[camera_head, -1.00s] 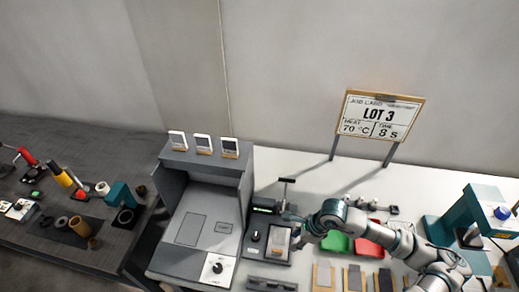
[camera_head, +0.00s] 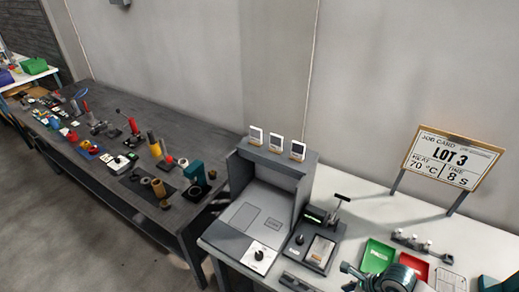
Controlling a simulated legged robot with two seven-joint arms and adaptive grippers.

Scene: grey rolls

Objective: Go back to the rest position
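My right arm shows only in part at the bottom right of the head view, over the white table (camera_head: 375,210). Its gripper (camera_head: 352,274) is at the bottom edge, small and partly cut off. I cannot tell whether its fingers are open or shut, and no held thing can be made out. It is in front of the green tray (camera_head: 378,254) and right of the black press device (camera_head: 313,245). My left gripper is out of view.
A grey booth (camera_head: 265,195) with three white cards stands left of the press. A red tray (camera_head: 413,266) lies right of the green one. The job card sign (camera_head: 452,160) stands behind. A dark bench (camera_head: 100,140) with several tools is at left; grey floor (camera_head: 60,220) lies before it.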

